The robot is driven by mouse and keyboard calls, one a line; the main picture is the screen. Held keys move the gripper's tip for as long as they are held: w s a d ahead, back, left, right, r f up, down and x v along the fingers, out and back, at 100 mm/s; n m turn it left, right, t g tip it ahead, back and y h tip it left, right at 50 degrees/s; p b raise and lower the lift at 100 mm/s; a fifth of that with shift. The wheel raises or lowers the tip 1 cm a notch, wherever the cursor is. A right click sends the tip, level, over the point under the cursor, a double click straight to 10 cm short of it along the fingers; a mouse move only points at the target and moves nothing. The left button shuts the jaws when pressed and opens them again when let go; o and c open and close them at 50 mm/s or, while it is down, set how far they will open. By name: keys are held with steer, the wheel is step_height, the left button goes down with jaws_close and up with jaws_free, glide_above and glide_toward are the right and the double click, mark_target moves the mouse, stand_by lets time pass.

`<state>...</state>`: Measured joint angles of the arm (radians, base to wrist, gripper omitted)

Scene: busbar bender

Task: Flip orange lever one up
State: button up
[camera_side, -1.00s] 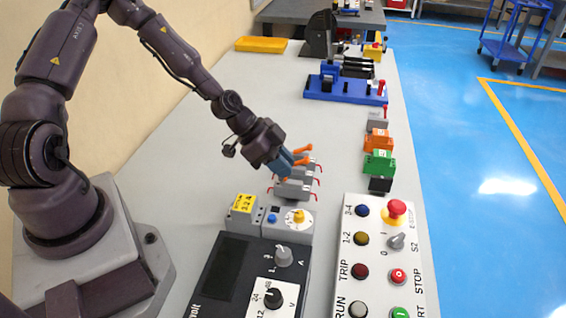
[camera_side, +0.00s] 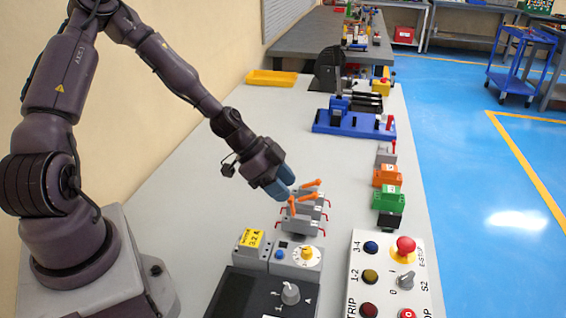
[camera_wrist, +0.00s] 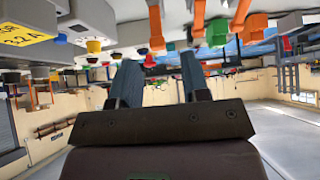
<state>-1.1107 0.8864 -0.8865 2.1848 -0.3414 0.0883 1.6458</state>
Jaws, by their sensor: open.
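Grey switch blocks (camera_side: 303,222) with orange levers stand on the bench in the side view. The nearest orange lever (camera_side: 292,206) stands roughly upright. Another orange lever (camera_side: 310,183) behind it slants up to the right. I cannot tell which is lever one. My gripper (camera_side: 285,183), with blue fingers, is just left of and above the levers, pointing down to the right. In the wrist view the fingers of my gripper (camera_wrist: 162,78) are apart with nothing between them. Orange levers (camera_wrist: 156,27) show beyond them in that upside-down view. Contact with a lever cannot be made out.
A grey box with a yellow label (camera_side: 252,240) and a yellow dial (camera_side: 307,253) stand in front of the switches. A push-button panel (camera_side: 388,275) is front right. Green (camera_side: 388,200) and orange (camera_side: 387,176) blocks stand to the right. Bare bench lies left of the switches.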

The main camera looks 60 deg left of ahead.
steer(key=shift+r, duration=2.85)
steer(key=s+a+r+n+g+y, duration=0.1)
steer(key=s+n+g, duration=0.1)
steer(key=s+n, duration=0.25)
steer(key=s+r+n+g+y, duration=0.2)
steer(key=s+n+g, duration=0.15)
steer(key=s, duration=0.25)
steer(key=s+d+r+t+y, duration=0.1)
steer(key=s+d+r+t, duration=0.1)
steer(key=s+r, duration=0.2)
steer(key=s+d+r+n+t+y, duration=0.1)
steer(key=s+d+r+t, duration=0.1)
steer(key=r, duration=0.9)
steer(key=shift+s+t+y, duration=0.3)
steer(key=shift+s+t, duration=0.45)
steer(key=shift+s, duration=0.25)
steer(key=shift+a, duration=0.1)
